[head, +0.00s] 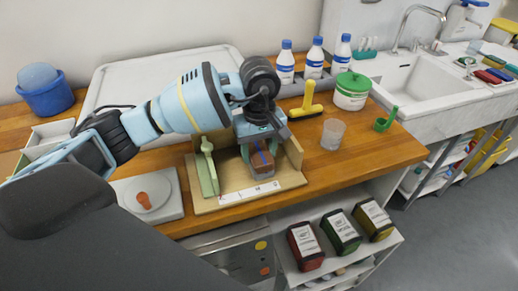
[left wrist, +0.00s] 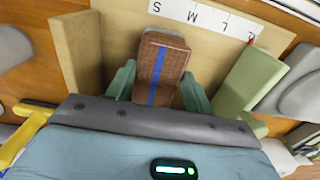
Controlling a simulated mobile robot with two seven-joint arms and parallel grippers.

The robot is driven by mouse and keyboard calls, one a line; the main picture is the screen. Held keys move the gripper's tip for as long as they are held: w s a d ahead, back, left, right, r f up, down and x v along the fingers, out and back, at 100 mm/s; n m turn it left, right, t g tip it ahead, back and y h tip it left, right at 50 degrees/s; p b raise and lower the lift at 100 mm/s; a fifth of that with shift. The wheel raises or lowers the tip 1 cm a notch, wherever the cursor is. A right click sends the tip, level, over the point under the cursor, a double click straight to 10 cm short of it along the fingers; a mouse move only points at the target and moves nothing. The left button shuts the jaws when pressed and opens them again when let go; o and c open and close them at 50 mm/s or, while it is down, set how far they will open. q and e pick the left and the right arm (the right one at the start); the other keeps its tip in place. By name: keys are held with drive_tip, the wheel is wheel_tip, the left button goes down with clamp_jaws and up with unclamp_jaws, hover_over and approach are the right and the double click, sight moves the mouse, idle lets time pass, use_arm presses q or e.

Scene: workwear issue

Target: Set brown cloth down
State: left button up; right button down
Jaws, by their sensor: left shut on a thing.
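The brown cloth (left wrist: 162,70) is a folded brown block with a blue stripe, seen in the left wrist view between the green fingers of my left gripper (left wrist: 158,88). In the head view the cloth (head: 262,162) shows below my left gripper (head: 260,150), within a wooden board with low walls (head: 222,203). My left gripper is shut on the cloth. Whether the cloth touches the board I cannot tell. A white strip with size letters (left wrist: 205,18) lies along the board's front edge. My right gripper is not in view.
A green upright piece (head: 207,168) stands at the board's left side. A white scale-like plate with an orange piece (head: 150,198) is further left. A clear cup (head: 333,134), yellow tool (head: 306,102) and green-lidded tub (head: 351,91) stand right. Bare wood (head: 375,155) lies at the counter's right front.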

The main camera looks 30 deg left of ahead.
sight(259, 154)
use_arm(q)
drive_tip(key=shift+f, duration=0.15)
drive_tip(key=o, duration=1)
drive_tip(key=shift+c, duration=0.2)
wheel_tip(259, 154, up, 12)
